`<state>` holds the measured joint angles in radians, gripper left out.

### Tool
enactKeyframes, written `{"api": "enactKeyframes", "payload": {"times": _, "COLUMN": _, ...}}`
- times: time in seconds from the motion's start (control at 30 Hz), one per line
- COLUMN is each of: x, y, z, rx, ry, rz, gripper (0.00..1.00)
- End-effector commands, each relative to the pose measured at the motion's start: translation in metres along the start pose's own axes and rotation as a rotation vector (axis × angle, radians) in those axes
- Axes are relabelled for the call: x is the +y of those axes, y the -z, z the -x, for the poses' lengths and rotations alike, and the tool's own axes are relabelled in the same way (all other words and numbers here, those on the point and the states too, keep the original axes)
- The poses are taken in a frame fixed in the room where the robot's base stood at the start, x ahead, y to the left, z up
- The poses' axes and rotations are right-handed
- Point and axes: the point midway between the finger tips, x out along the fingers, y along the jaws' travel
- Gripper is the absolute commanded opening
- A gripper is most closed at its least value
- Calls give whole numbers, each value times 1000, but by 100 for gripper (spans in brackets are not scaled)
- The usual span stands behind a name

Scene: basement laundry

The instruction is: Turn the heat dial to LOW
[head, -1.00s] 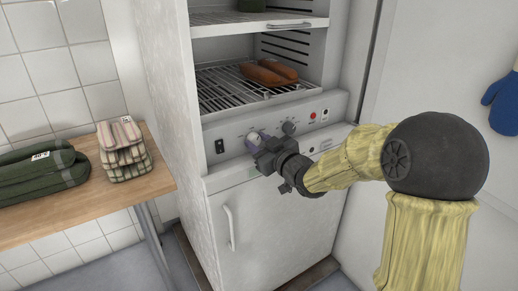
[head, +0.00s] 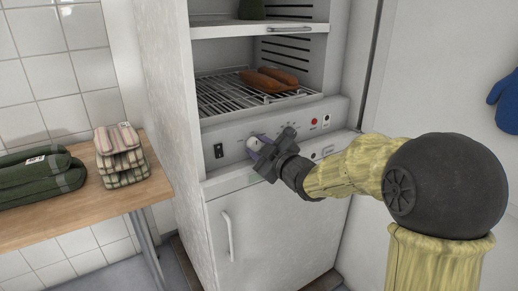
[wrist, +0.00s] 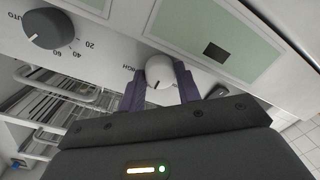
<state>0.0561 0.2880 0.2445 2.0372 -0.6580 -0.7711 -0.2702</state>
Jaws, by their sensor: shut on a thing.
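The heat dial is a white knob (wrist: 160,69) on the cabinet's control panel. In the wrist view it sits between the two purple fingers of my gripper (wrist: 161,88), which are shut on it. A short dark mark on the knob points down toward my gripper's palm. A label that seems to read HIGH lies just left of the knob; other labels around it are hidden or unreadable. In the head view my gripper (head: 257,147) reaches the panel from the right, and the white knob (head: 253,142) shows partly behind it.
A dark dial (wrist: 48,28) marked AUTO, 20, 40 and 60 is beside it. The panel (head: 232,149) also has a black switch (head: 219,151) and a red button (head: 314,121). Brown items (head: 268,80) lie on the wire rack above. A wooden table (head: 75,217) with folded cloths stands left.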

Motion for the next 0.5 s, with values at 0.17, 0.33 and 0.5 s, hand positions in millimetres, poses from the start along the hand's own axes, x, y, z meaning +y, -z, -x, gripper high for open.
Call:
{"api": "enactKeyframes", "payload": {"times": 0.17, "x": -1, "y": 0, "z": 0, "rx": -1, "ry": 2, "rz": -1, "gripper": 37}}
{"api": "enactKeyframes", "payload": {"times": 0.33, "x": 0, "y": 0, "z": 0, "rx": -1, "ry": 1, "rz": -1, "gripper": 55}}
{"api": "enactKeyframes", "payload": {"times": 0.5, "x": 0, "y": 0, "z": 0, "rx": -1, "ry": 1, "rz": -2, "gripper": 55}}
